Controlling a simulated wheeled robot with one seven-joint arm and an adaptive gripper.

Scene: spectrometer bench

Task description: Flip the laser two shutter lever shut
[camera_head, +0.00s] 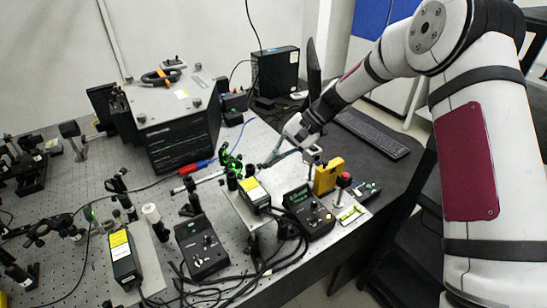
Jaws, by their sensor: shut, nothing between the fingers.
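My gripper (268,162) reaches in from the upper right, shut and empty. Its tips are just behind and right of a black laser head with a yellow label (256,195) on a raised plate. Green light shows on an optic mount (232,167) at that head's far end. A second laser head with a yellow label (122,257) stands at the lower left. I cannot tell from the picture which head is laser two. The shutter lever is too small to make out, and I cannot tell whether my gripper touches anything.
Two black control boxes, one in the middle (201,246) and one to the right (309,211), trail cables across the perforated bench (60,188). A large black unit (172,135) stands behind.

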